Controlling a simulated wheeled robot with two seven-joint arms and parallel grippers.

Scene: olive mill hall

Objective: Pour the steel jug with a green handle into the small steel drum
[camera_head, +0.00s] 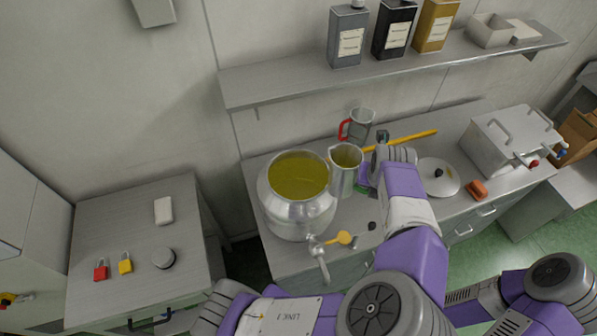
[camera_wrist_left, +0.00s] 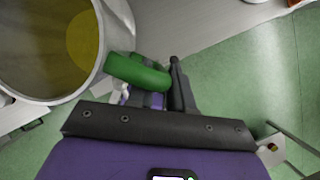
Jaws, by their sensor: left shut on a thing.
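The steel jug (camera_head: 342,180) with a green handle (camera_head: 362,174) is upright just right of the small steel drum (camera_head: 300,218), with yellow-green oil in it. I cannot tell if its base touches the bench. The drum is round and open at the top, with yellow-green oil inside and a tap at its front. My left gripper (camera_head: 372,168) is shut on the green handle, its fingers partly hidden by my arm. The left wrist view shows the green handle (camera_wrist_left: 138,72) at the jaws and the jug's rim and oil beside it. My right gripper is not in view.
Bottles stand on the shelf (camera_head: 390,70). A side table (camera_head: 135,225) is at left.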

